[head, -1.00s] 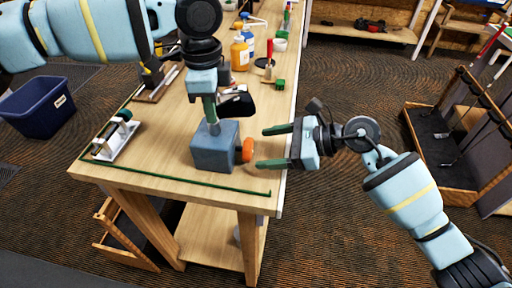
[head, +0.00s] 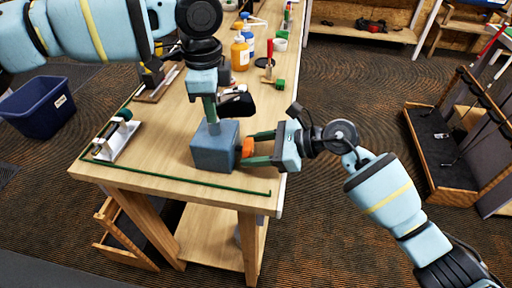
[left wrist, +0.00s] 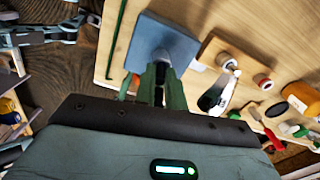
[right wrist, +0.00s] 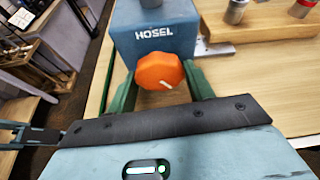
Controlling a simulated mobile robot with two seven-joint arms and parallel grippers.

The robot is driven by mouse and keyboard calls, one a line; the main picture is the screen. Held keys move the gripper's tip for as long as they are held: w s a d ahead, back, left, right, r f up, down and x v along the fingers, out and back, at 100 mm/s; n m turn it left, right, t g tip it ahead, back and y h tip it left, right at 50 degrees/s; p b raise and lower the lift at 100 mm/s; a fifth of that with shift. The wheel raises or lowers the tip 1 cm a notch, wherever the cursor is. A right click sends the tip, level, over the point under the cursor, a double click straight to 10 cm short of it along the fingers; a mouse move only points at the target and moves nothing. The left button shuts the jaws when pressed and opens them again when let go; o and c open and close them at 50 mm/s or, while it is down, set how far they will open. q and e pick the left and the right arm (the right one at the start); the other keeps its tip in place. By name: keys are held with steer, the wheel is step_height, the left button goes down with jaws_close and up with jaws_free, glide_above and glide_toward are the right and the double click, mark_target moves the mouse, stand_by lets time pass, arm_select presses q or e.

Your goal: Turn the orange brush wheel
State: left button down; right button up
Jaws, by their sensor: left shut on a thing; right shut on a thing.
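The orange brush wheel (head: 247,147) sits on the right side of a blue-grey box (head: 208,157) at the bench's near end. In the right wrist view the wheel (right wrist: 160,71) is faceted, with a white mark toward its lower right, below the word HOSEL on the box (right wrist: 153,38). My right gripper (head: 250,148) is shut on the wheel, one finger on each side. My left gripper (head: 211,112) points down above the box, shut on a grey post (head: 214,127) at the box's top. In the left wrist view its fingers (left wrist: 161,80) partly hide the post.
A green rod (head: 180,178) lies along the bench's (head: 140,160) near edge. A white holder (head: 117,140) is at the left. A golf club rack (head: 440,150) stands at the right.

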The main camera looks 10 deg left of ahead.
steer(key=m+g, duration=0.1)
steer(key=m, duration=0.1)
steer(key=m+g, duration=0.1)
steer(key=shift+w+m+g, duration=0.3)
steer(key=shift+m+g, duration=0.1)
steer(key=shift+d, duration=0.1)
steer(key=o, duration=1)
steer(key=v, duration=1.1)
steer(key=shift+d, duration=0.4)
